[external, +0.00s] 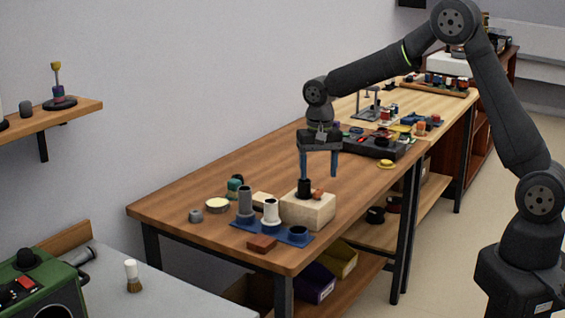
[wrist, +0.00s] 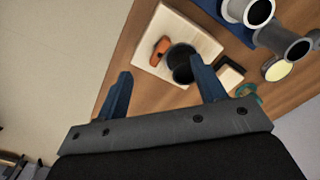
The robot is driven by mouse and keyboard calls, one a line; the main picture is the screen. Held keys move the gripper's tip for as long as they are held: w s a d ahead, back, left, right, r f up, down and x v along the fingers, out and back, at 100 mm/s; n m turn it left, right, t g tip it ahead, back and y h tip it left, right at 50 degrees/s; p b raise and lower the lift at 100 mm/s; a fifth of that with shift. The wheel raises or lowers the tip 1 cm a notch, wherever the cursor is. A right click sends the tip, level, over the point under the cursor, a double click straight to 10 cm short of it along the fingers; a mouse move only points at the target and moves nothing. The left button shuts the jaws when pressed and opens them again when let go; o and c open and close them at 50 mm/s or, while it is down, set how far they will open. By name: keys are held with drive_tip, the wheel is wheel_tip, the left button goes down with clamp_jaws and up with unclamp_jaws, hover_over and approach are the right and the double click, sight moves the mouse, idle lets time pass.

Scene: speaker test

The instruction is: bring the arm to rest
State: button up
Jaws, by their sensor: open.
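My gripper (external: 319,176) hangs fingers-down above the near part of the wooden workbench (external: 185,194). Its two blue fingers are apart with nothing between them. The fingertips are above a pale wooden block (external: 312,213). A black cylinder (external: 303,188) and a small orange piece (external: 317,195) are on that block. In the wrist view my gripper (wrist: 165,85) is open, and the black cylinder (wrist: 180,62) shows beyond and between the fingertips, beside the orange piece (wrist: 160,48). From these views I cannot tell the exact gap between fingertips and cylinder.
A blue mat (external: 263,233) with a grey tube (external: 245,202), a white tube (external: 271,212) and a dark ring (external: 298,233) lies left of the block. A red-brown block (external: 262,243) is near the front edge. A dark tray (external: 372,147) stands farther back.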

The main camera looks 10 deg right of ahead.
drive_tip(key=shift+r, duration=2.2)
drive_tip(key=o, duration=0.8)
drive_tip(key=shift+f, duration=0.4)
drive_tip(key=f+n+t+y, duration=0.1)
drive_tip(key=f, duration=0.1)
drive_tip(key=s+f+n+t+y, duration=0.1)
drive_tip(key=shift+d+f, duration=0.1)
drive_tip(key=shift+f, duration=0.25)
drive_tip(key=shift+s+d+f+n+t+y, duration=0.35)
drive_tip(key=shift+s+f+n+t+y, duration=0.2)
drive_tip(key=shift+f+y, duration=0.1)
drive_tip(key=shift+s+d+f+n+t+y, duration=0.3)
drive_tip(key=shift+s+f+n+t+y, duration=0.1)
drive_tip(key=shift+f+n+t+y, duration=0.2)
drive_tip(key=n+t+y, duration=0.4)
drive_tip(key=t, duration=0.1)
approach(318, 193)
drive_tip(key=w, duration=0.1)
drive_tip(key=w+a+f, duration=0.1)
drive_tip(key=w, duration=0.1)
drive_tip(key=w+a, duration=0.1)
drive_tip(key=shift+w+a+f, duration=0.15)
drive_tip(key=shift+w+f, duration=0.05)
drive_tip(key=shift+f, duration=0.15)
